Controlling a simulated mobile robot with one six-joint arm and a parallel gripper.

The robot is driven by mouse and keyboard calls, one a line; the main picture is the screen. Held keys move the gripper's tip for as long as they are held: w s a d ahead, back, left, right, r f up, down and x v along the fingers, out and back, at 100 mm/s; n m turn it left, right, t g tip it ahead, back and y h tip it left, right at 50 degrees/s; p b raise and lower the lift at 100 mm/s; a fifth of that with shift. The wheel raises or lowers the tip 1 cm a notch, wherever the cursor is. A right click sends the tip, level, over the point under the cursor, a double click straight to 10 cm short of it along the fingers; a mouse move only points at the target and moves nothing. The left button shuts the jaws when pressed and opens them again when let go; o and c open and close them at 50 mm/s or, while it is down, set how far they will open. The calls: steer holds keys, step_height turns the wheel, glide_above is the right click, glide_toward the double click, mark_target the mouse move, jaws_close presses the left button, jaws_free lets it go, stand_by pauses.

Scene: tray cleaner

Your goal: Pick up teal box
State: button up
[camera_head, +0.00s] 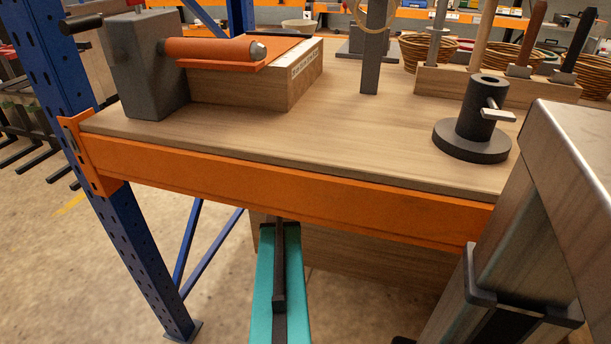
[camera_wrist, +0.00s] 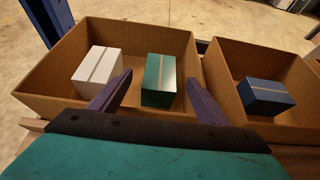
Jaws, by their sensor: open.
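The teal box (camera_wrist: 153,88), dark green-teal with a pale tape stripe on top, sits in the left cardboard bin (camera_wrist: 50,72) in the wrist view. My gripper (camera_wrist: 159,77) is open, with one dark finger on each side of the teal box in the picture. The fingers look nearer to the camera than the box, and I cannot tell how far above it they are. Nothing is between the fingertips that I can see held. The head view does not show the teal box or the fingertips.
A white box (camera_wrist: 97,66) lies left of the teal box in the same bin. A blue box (camera_wrist: 266,95) lies in the right cardboard bin (camera_wrist: 227,60). In the head view, a wooden bench with an orange front edge (camera_head: 290,196) holds a dark round stand (camera_head: 472,140).

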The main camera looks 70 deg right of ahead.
steer(key=shift+b+x, duration=0.7)
steer(key=shift+x, duration=1.6)
steer(key=shift+s+f, duration=0.15)
steer(key=shift+a, duration=0.1)
steer(key=c, duration=1.7)
